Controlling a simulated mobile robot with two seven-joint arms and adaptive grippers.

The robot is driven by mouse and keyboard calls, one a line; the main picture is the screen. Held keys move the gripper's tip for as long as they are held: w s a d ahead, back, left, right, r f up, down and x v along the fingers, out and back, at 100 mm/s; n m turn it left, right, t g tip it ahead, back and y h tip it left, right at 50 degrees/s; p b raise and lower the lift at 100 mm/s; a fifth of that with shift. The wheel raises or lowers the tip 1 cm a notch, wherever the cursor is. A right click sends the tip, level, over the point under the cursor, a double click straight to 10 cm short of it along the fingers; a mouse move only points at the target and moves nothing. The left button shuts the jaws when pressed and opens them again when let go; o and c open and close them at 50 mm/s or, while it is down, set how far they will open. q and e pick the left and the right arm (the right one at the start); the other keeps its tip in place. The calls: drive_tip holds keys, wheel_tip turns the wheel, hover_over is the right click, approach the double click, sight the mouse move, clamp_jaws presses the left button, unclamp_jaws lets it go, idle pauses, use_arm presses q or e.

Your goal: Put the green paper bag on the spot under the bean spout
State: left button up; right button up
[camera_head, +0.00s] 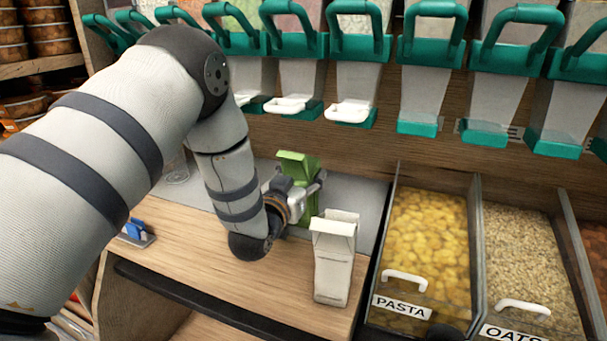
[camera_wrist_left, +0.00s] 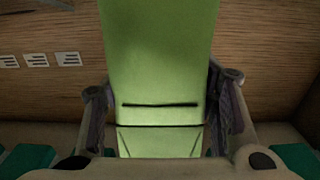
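The green paper bag (camera_head: 298,166) stands upright at the back of the wooden counter, in front of the dispenser wall. My left gripper (camera_head: 303,194) is closed around its sides. In the left wrist view the green bag (camera_wrist_left: 160,75) fills the middle, with the fingers (camera_wrist_left: 162,115) against both sides. The bag's base is partly hidden by the gripper, so I cannot tell whether it touches the surface. Spouts with white handles (camera_head: 290,104) (camera_head: 349,112) hang above and behind the bag; which one is the bean spout is not readable.
A white paper bag (camera_head: 334,262) stands close in front, right of the gripper. A grey strip (camera_head: 348,199) runs along the counter's back. Pasta (camera_head: 428,235) and oats (camera_head: 525,260) bins are at right. A small blue item (camera_head: 135,231) lies on the left counter.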

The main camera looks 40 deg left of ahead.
use_arm(q)
drive_tip(key=shift+o, duration=0.9)
drive_tip(key=shift+s+r, duration=0.1)
drive_tip(key=shift+r, duration=0.15)
drive_tip(key=v, duration=1.1)
drive_tip(key=shift+s+p, duration=0.4)
drive_tip(key=shift+p, duration=0.05)
drive_tip(key=shift+d+f, duration=0.1)
drive_tip(key=shift+d, duration=0.05)
